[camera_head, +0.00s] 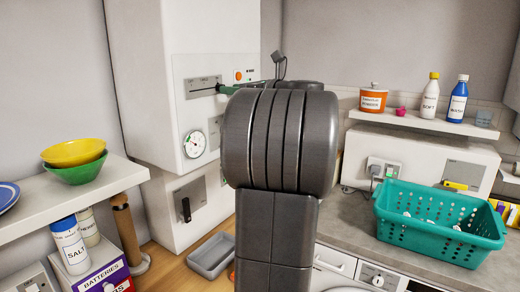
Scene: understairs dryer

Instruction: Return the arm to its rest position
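My arm (277,180) stands in the middle of the view, a dark grey column topped by a thick ribbed joint. It reaches up and away toward a white wall unit (148,95). Only small dark parts at the arm's far end (279,64) show above the joint, close to the unit's front panel. The fingers cannot be made out, so whether my gripper is open or holds anything is hidden. A green bar (229,90) shows at the panel's slot, just left of these parts; I cannot tell whether they touch.
At left, a shelf (120,178) holds yellow and green bowls (75,160). Below are a salt bottle (69,245) and a batteries box (100,272). At right, a teal basket (440,223) sits on the counter (345,222), under a shelf with bottles (430,96). A grey tray (211,256) lies low.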

